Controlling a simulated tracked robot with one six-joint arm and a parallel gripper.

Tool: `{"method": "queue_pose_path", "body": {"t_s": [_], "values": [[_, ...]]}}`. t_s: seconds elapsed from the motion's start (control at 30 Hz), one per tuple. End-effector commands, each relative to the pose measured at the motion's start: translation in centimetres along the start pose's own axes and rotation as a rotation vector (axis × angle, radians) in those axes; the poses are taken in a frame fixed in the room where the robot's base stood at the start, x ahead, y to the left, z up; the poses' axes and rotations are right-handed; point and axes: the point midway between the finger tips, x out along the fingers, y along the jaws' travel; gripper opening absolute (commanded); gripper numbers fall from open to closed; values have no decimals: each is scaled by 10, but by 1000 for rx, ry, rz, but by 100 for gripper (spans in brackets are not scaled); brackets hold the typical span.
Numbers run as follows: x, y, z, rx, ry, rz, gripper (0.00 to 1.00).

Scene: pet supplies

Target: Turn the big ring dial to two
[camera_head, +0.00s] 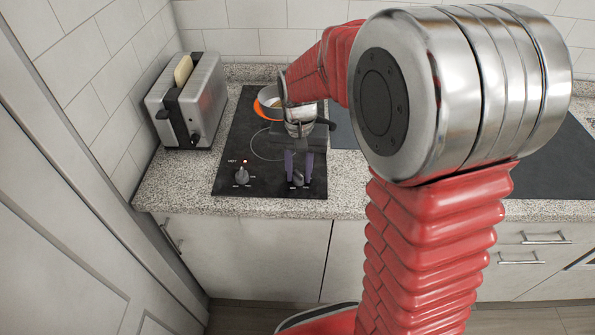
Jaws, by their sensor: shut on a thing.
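The black hob (228,150) has two dark dials near its front edge, a left dial (242,175) and a right dial (298,178). My gripper (299,182) points down with its purple fingers on either side of the right dial, shut on it. The dial's pointer and markings are too small to read, so its setting cannot be told. Which dial is labelled for the big ring also cannot be read. A ring outline (256,150) shows at the front of the hob, partly hidden by my gripper.
A pot (268,103) stands on a glowing orange ring (261,112) at the back of the hob, partly behind my arm. A red lamp (245,161) is lit by the left dial. A toaster (190,100) with bread (183,70) stands left. Granite counter (175,180) surrounds the hob.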

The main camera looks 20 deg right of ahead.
Motion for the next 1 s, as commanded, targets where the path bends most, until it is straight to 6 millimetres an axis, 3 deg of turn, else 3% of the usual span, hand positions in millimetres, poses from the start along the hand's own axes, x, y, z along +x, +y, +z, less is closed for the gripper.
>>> {"method": "queue_pose_path", "body": {"t_s": [0.4, 0.43, 0.6, 0.67, 1.0], "values": [[-2, -2, -3, 7, 11, -6, 4], [-2, -2, -3, 7, 10, -6, 29], [-1, -2, -2, 7, 7, -4, 41], [-1, -1, -2, 7, 6, -3, 45], [-3, -1, -1, 7, 3, -1, 45]]}}
